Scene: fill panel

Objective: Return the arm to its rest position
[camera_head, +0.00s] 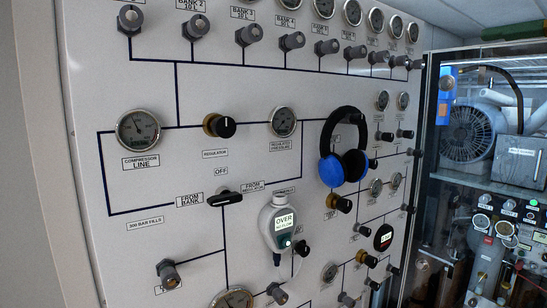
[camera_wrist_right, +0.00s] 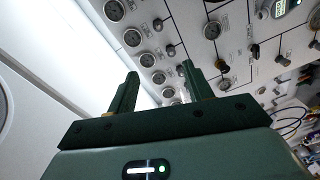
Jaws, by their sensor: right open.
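My right gripper (camera_wrist_right: 157,88) shows in the right wrist view, its two dark green fingers apart with nothing between them. Beyond the fingers are the fill panel's gauges and the pale ceiling or wall; I see no contact with the panel. Neither gripper nor arm shows in the head view. The white fill panel (camera_head: 180,95) fills most of the head view, with gauges, knobs and dark flow lines. A black selector handle (camera_head: 225,198) near "FROM BANK" and "OFF" lies roughly level. My left gripper is not in view.
Blue and black headphones (camera_head: 333,172) hang on the panel. A regulator knob (camera_head: 219,125) and several valve knobs stick out. A glass-fronted cabinet (camera_head: 490,130) with a compressor stands at the right.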

